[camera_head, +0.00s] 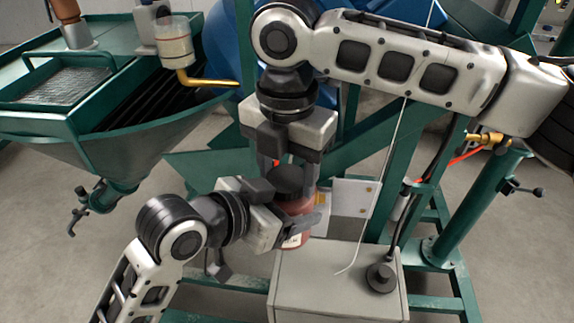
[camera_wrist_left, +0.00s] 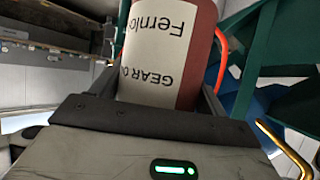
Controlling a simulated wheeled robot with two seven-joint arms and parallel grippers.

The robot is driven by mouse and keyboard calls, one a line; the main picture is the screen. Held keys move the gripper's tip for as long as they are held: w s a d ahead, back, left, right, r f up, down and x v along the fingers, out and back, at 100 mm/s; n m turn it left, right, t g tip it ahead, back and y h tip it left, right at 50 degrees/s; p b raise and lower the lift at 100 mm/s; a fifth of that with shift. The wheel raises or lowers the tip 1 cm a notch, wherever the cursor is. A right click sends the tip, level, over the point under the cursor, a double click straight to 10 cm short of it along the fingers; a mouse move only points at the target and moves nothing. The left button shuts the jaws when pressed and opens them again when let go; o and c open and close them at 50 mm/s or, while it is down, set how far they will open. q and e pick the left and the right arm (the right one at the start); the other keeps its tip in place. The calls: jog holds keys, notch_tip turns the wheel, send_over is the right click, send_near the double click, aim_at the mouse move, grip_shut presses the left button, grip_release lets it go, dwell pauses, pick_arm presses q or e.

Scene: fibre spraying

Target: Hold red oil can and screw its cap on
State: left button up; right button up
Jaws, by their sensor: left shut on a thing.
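The red oil can (camera_head: 297,207) stands roughly upright above the grey box, with its black cap (camera_head: 288,180) at its top. Whether the cap is threaded on cannot be seen. My left gripper (camera_head: 290,217) is shut around the can's body from the left. In the left wrist view the can (camera_wrist_left: 205,50) shows its white "Gear Oil" label between the fingers; its top is out of that view. My right gripper (camera_head: 289,172) points down from above, its fingers apart on either side of the cap. There appears to be a gap between them and the cap.
The grey box (camera_head: 338,285) lies just below the can, with a black knob-like part (camera_head: 381,277) and thin cable on it. The green machine frame (camera_head: 470,210) stands to the right. A green hopper (camera_head: 120,150) with a brass pipe (camera_head: 210,82) is at left.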

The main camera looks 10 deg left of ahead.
jog(key=c, duration=0.4)
jog(key=shift+o, duration=0.2)
jog(key=m, duration=0.4)
jog(key=shift+m, duration=0.3)
jog(key=m, duration=0.5)
jog(key=o, duration=1.1)
jog(key=shift+c, duration=0.2)
jog(key=shift+r, duration=0.1)
jog(key=shift+r, duration=2.2)
